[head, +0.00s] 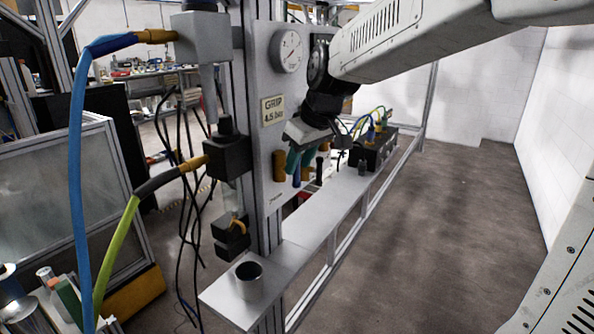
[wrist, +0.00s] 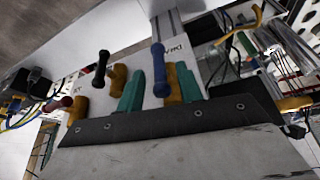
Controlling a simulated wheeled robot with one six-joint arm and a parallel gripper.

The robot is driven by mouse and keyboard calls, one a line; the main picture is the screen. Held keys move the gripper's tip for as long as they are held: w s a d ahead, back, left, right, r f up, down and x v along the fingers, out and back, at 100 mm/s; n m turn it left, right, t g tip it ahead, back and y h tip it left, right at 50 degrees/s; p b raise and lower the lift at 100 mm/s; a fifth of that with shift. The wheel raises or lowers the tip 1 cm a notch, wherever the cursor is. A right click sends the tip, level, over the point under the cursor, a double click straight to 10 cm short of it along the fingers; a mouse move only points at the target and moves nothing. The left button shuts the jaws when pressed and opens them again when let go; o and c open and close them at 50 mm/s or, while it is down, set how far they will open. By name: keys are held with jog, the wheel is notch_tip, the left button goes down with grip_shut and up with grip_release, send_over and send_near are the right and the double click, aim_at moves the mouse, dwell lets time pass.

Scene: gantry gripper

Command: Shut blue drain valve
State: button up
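The blue drain valve has a dark blue lever (wrist: 158,66) with a rounded end and a brass body (wrist: 172,86), on the pale panel (head: 262,130). In the head view, a bit of its blue lever (head: 297,174) shows by my fingers. My gripper (head: 299,161) is in front of the panel, its two teal fingers apart. In the wrist view, one finger (wrist: 131,92) is left of the blue lever and the other (wrist: 187,82) is right of it, with gaps on both sides. I cannot tell how deep the lever sits between them.
A black-handled valve (wrist: 101,68) and a red-handled one (wrist: 66,101) are left of the blue lever in the wrist view. The panel carries a gauge (head: 287,49). A metal cup (head: 249,281) stands on the ledge below (head: 318,216). The floor at right is clear.

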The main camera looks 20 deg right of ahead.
aim_at(297, 169)
jog(key=shift+x, duration=1.6)
grip_shut()
